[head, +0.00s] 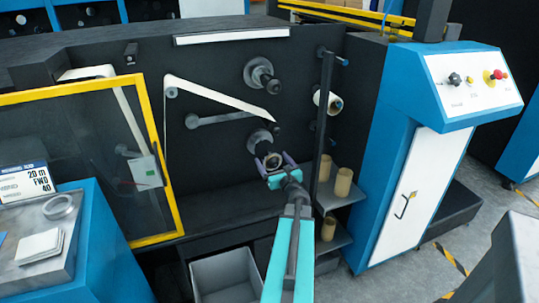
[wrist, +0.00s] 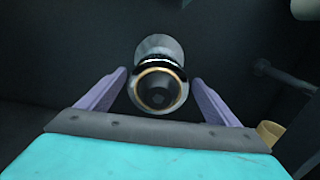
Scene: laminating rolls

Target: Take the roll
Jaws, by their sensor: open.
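My gripper (head: 272,162) is open in front of the lower spindle (head: 259,141) on the dark machine panel. In the wrist view its two purple fingers (wrist: 159,78) stand on either side of the spindle's round end (wrist: 160,92), with a gap on each side. A thin tan ring (wrist: 176,73), like a core's edge, circles that end. No thick roll of material shows on this spindle. Which roll the task means I cannot tell.
An upper spindle (head: 262,76) is above, with a white web (head: 215,92) running left of it. Tan cores (head: 343,182) stand on the shelves at right, close to a dark post (head: 325,130). A yellow-framed door (head: 158,150) is at left; a grey bin (head: 226,273) is below.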

